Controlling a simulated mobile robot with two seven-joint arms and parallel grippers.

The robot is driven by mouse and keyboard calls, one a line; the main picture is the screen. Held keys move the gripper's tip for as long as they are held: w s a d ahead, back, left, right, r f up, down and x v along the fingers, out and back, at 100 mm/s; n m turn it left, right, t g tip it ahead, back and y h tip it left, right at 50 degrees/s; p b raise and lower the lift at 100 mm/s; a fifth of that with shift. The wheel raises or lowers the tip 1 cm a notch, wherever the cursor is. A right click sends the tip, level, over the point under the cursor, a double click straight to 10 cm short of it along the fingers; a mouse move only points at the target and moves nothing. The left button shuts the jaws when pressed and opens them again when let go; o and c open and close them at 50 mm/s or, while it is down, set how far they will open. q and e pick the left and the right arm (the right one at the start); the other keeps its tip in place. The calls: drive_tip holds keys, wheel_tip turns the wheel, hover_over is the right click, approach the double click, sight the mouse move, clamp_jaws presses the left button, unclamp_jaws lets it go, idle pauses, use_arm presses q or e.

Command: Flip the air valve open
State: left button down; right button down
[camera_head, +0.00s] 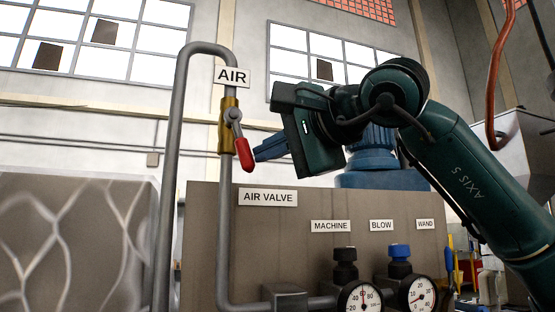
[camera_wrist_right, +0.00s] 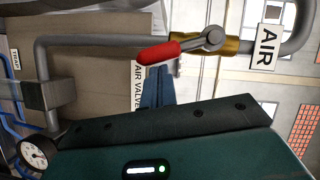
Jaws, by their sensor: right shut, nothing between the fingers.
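The air valve has a brass body (camera_head: 227,125) on a grey vertical pipe, under an "AIR" sign. Its red handle (camera_head: 244,152) hangs down from the pivot, tilted slightly to the right. In the right wrist view the red handle (camera_wrist_right: 158,52) lies sideways beside the brass body (camera_wrist_right: 204,44). My right gripper (camera_head: 257,153) comes from the right, with its blue fingers shut and empty. Its fingertips (camera_wrist_right: 158,71) are right beside the handle's lower part; I cannot tell if they touch. My left gripper is not in view.
A brown panel (camera_head: 210,240) below carries an "AIR VALVE" label (camera_head: 268,198) and two gauges (camera_head: 361,297) with knobs. The grey pipe (camera_head: 167,200) loops over on the left. An orange hose (camera_head: 492,90) hangs at the right.

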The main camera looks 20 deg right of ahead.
use_arm(q)
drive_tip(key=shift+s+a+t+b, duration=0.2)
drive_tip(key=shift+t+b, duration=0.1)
drive_tip(key=shift+b, duration=0.55)
use_arm(e)
drive_tip(key=shift+a+f+m+t+y, duration=0.15)
drive_tip(key=shift+a+f+m, duration=0.25)
drive_tip(key=shift+a, duration=0.1)
drive_tip(key=shift+a+f+m+t+y, duration=0.15)
drive_tip(key=shift+a+f+m, duration=0.1)
drive_tip(key=shift+a+m, duration=0.2)
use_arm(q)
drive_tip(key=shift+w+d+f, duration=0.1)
